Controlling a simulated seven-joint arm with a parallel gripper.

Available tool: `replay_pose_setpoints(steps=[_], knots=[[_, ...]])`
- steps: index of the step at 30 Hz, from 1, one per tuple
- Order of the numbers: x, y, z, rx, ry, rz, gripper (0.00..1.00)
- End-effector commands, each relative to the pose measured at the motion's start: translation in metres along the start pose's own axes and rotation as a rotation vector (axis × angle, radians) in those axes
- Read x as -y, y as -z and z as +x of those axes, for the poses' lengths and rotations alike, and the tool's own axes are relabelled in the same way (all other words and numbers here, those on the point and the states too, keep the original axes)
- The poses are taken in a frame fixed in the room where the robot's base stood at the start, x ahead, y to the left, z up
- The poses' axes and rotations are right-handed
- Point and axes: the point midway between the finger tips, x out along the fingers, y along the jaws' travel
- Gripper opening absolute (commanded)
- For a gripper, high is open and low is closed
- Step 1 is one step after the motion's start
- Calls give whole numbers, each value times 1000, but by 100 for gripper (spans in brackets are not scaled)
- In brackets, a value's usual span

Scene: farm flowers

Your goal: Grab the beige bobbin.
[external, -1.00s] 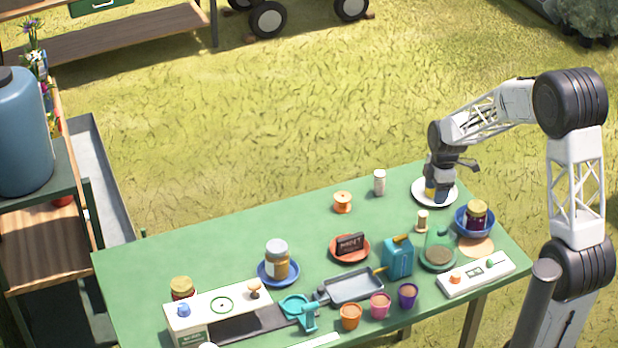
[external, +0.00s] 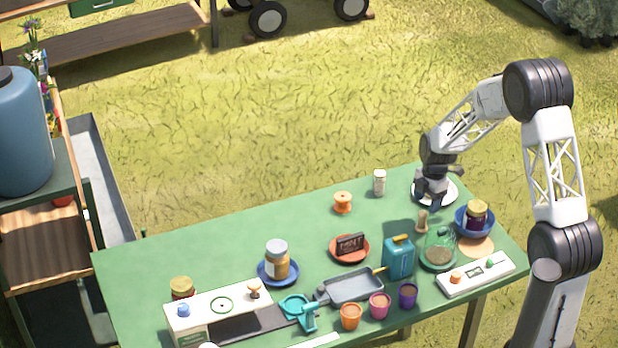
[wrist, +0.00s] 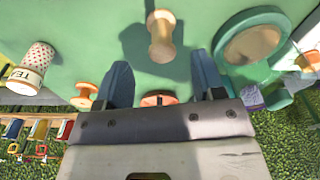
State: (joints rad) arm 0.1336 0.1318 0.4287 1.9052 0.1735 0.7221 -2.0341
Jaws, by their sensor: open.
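The beige bobbin (external: 422,222) stands on the green table, left of the glass dome, and seems slightly tilted in the external view. In the wrist view the beige bobbin (wrist: 161,38) shows at top centre, its shadow beside it. The bobbin lies beyond the fingertips, roughly in line with the gap, apart from both fingers.
A glass dome on a green base (external: 438,257) and a blue bowl with a jar (external: 476,218) stand close right of the bobbin. A teal can (external: 398,258) is in front. An orange bobbin (external: 342,202) and white canister (external: 380,182) stand left.

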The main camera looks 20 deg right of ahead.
Motion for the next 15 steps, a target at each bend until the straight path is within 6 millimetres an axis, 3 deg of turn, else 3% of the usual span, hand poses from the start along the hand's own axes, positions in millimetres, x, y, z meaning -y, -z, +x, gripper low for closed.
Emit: replay_pose_setpoints(steps=[9,15], knots=[[0,0,23,0,2,0,63],[0,0,25,0,0,0,63]])
